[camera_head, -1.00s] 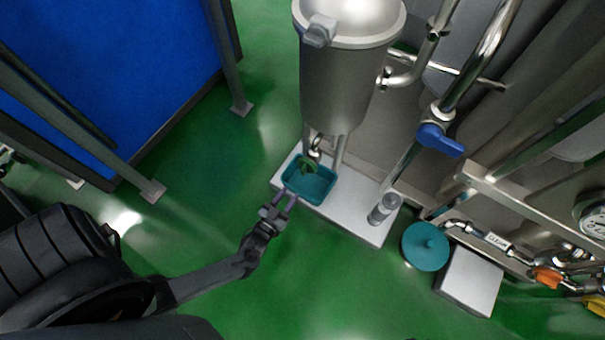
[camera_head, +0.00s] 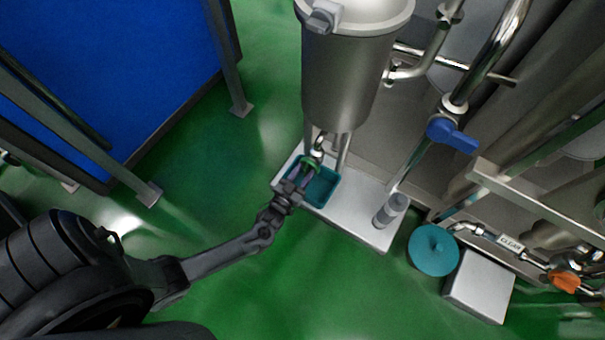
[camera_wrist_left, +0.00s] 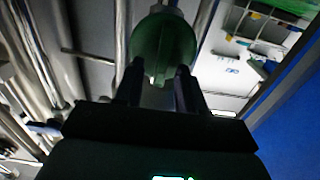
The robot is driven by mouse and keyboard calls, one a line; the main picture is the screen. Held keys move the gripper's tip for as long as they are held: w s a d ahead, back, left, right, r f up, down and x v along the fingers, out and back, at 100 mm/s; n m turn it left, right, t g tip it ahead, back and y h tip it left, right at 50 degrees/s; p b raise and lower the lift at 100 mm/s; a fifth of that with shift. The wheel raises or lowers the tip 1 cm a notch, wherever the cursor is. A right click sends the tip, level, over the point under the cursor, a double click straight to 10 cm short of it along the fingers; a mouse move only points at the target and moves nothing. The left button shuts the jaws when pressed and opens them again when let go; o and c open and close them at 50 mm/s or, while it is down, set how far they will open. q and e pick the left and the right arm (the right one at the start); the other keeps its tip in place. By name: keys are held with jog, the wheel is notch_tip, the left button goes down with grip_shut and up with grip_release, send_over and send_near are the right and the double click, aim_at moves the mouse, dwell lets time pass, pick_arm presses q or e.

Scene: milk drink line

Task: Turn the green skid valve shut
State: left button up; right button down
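The green skid valve (camera_head: 311,161) sits under the steel vessel, above a teal tray (camera_head: 325,203). In the left wrist view, its rounded green handle (camera_wrist_left: 163,45) fills the top middle, just ahead of the fingers. My left gripper (camera_head: 305,177) reaches in over the tray, with its fingertips at the valve. In the left wrist view, the two fingers of my left gripper (camera_wrist_left: 158,80) stand apart, with the lower edge of the handle between or just beyond the tips; contact cannot be told. My right gripper is not in view.
The steel vessel (camera_head: 345,80) stands above the valve on a pale base plate (camera_head: 352,222). A blue-handled valve (camera_head: 452,134) is on a pipe to the right. A teal round lid (camera_head: 433,251) and a grey block (camera_head: 479,286) are lower right. Green floor (camera_head: 300,285) is clear in front.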

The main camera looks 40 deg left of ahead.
pick_arm(q)
jog(key=shift+d, duration=0.1)
jog(key=shift+c, duration=0.6)
jog(key=shift+a, duration=0.2)
grip_shut()
